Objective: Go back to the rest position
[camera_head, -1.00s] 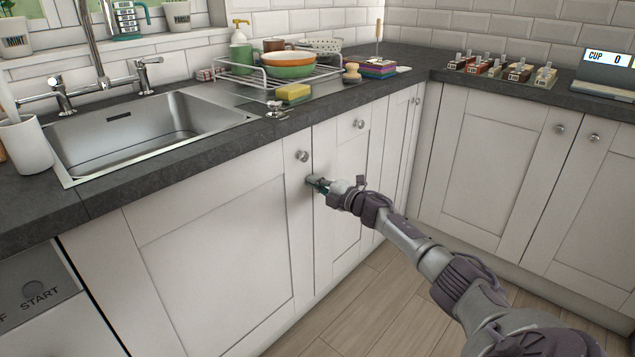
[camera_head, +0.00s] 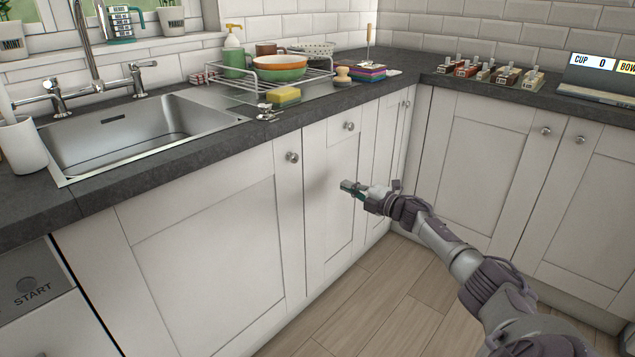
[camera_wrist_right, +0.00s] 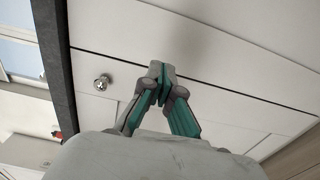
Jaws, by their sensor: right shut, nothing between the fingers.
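My right gripper (camera_head: 349,187) is shut and empty in the head view. It is held in front of the white cabinet doors below the worktop, lower than the door knobs and apart from them. In the right wrist view the fingertips (camera_wrist_right: 162,72) meet in front of a white cabinet front, with one round knob to the left of them. My right arm reaches in from the lower right. My left gripper is not in either view.
The slate worktop (camera_head: 75,208) holds a steel sink (camera_head: 150,140), a yellow-green sponge (camera_head: 283,97), a dish rack with bowls (camera_head: 280,69), and several small items at the back right. Metal cabinet knobs (camera_head: 292,157) stick out near my gripper. The wooden floor (camera_head: 385,300) is clear.

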